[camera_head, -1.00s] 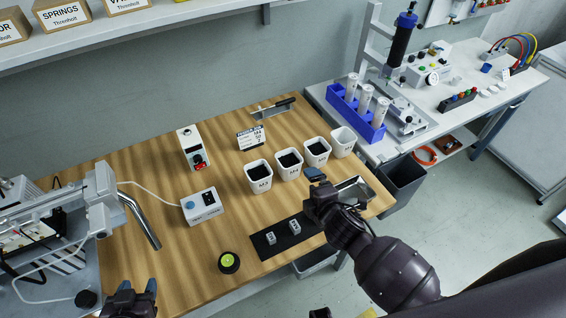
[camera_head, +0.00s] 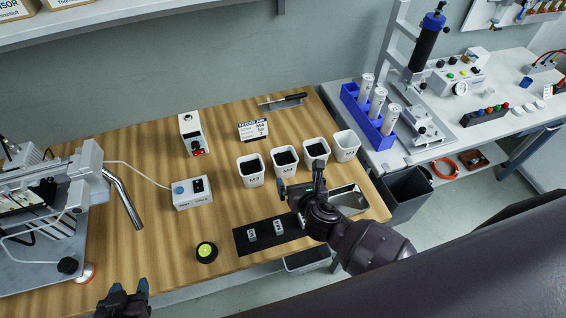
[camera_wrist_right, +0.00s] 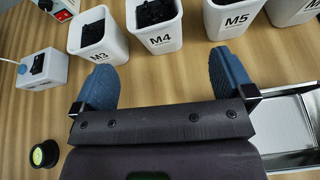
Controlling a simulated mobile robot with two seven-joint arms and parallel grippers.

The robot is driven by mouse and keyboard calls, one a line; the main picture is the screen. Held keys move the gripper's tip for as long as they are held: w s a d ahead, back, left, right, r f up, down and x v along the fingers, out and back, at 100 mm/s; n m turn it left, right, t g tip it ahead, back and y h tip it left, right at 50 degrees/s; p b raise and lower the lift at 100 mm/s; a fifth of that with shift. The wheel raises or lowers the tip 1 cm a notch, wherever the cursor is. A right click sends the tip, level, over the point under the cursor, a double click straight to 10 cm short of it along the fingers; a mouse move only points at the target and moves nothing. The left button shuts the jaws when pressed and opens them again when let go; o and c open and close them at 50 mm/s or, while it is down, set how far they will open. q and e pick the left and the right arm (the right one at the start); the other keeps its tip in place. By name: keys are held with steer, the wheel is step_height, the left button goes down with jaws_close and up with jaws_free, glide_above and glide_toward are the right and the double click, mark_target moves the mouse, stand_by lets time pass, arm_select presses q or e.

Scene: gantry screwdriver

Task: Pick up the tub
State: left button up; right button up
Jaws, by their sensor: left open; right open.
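A row of white square tubs stands on the wooden table: M3 (camera_head: 251,172), M4 (camera_head: 285,163), M5 (camera_head: 316,150) and an empty-looking one (camera_head: 346,146) at the right end. The first three hold dark contents. M3 (camera_wrist_right: 98,48) is beyond the left finger and M5 (camera_wrist_right: 233,18) beyond the right. My left gripper (camera_head: 123,297) is open and empty at the front left.
A metal tray (camera_wrist_right: 285,118) lies right of my right gripper. A black mat (camera_head: 242,241) with small grey parts is in front. A box with a blue button (camera_head: 193,193), a label card (camera_head: 253,130) and a green-topped round item (camera_head: 206,252) stand nearby. Table between is clear.

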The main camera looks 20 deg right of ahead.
mark_target(288, 167)
steer(key=shift+n, duration=0.9)
steer(key=x, duration=0.4)
steer(key=shift+w+a+f+b, duration=0.15)
steer(key=shift+w+a+b, duration=0.05)
steer(key=shift+w+b, duration=0.15)
steer(key=shift+w+f, duration=0.25)
steer(key=shift+w, duration=0.35)
steer(key=shift+b+x, duration=0.65)
steer(key=shift+x, duration=1.7)
arm_select(q)
steer(key=shift+w+a+f, duration=0.15)
steer(key=shift+f, duration=0.3)
steer(key=shift+w+a+f, duration=0.1)
steer(key=shift+w+f, duration=0.05)
steer(key=shift+f, duration=0.3)
arm_select(e)
steer(key=shift+s+f, duration=0.1)
steer(key=c, duration=0.9)
steer(key=shift+c, duration=0.7)
